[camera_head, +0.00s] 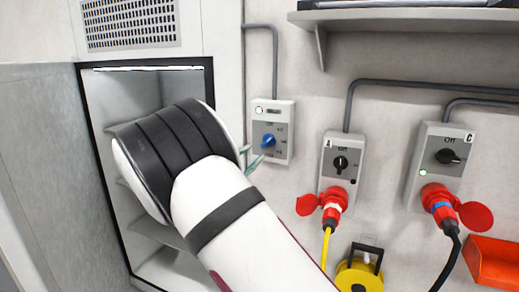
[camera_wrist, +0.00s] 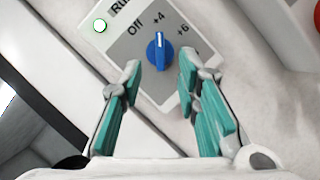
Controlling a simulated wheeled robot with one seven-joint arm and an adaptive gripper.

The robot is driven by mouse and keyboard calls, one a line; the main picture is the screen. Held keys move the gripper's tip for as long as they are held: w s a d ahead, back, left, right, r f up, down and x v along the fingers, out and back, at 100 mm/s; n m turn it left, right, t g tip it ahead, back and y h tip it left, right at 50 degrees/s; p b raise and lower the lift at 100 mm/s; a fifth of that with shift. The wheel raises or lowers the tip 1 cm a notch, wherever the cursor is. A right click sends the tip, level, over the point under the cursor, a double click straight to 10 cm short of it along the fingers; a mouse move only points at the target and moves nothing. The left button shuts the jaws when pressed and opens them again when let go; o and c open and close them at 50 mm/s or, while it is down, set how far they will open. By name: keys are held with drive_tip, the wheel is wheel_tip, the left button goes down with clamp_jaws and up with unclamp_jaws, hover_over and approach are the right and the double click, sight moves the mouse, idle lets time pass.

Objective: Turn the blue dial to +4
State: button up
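The blue dial (camera_wrist: 158,55) sits on a grey and white wall panel (camera_wrist: 128,52) marked Off, +4, +6 and one more partly hidden label. Its white pointer mark faces up in the wrist view, towards the +4 label. The dial (camera_head: 268,141) also shows in the head view, just right of my gripper. My gripper (camera_wrist: 159,76) is open, with one teal finger on each side of the dial's lower end in the picture. The fingertips appear a little short of the dial; contact cannot be told. In the head view my arm hides most of the gripper (camera_head: 250,160).
Two more switch boxes, A (camera_head: 340,163) and C (camera_head: 446,158), with red plugs, are to the right. A shelf (camera_head: 410,17) juts out above. An open recess (camera_head: 150,90) lies behind my arm. A yellow round object (camera_head: 358,277) and an orange bin (camera_head: 496,262) are lower right.

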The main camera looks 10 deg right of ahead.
drive_tip(key=shift+v, duration=2.45)
